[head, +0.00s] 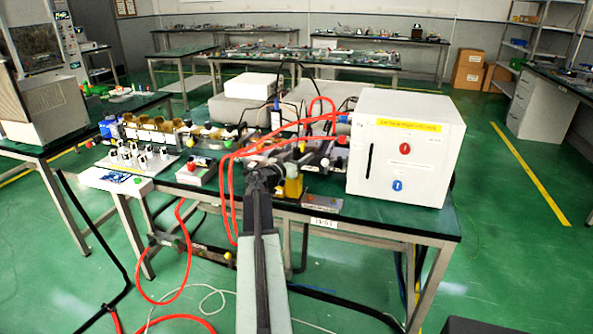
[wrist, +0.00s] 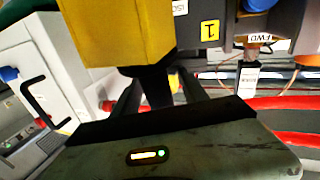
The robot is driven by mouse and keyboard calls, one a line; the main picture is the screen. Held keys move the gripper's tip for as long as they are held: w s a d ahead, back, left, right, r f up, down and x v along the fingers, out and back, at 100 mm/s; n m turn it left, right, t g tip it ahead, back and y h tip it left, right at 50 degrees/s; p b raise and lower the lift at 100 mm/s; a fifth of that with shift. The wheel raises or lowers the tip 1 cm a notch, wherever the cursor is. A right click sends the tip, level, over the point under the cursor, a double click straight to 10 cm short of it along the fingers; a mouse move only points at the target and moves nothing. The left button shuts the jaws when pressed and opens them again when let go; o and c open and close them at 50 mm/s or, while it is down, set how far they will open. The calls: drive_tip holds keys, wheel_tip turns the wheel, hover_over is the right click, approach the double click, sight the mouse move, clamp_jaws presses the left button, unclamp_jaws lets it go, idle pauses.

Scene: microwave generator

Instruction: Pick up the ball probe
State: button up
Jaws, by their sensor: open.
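I cannot pick out the ball probe with certainty in either view. My gripper (head: 265,166) is over the front part of the equipment table (head: 400,222), left of a yellow block (head: 293,187). In the wrist view my gripper (wrist: 163,88) is open, its two dark fingers spread apart. A large yellow block (wrist: 115,35) fills the upper part of that view, with a dark part below it seen between the fingers. Whether the fingers touch it I cannot tell.
A white cabinet (head: 405,150) stands at the table's right end. Red hoses (head: 232,185) loop beside my arm and down to the floor. A board with several knobs (head: 135,157) and a small white box (head: 197,172) sit to the left. Green floor is open at the right.

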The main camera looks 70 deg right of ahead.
clamp_jaws()
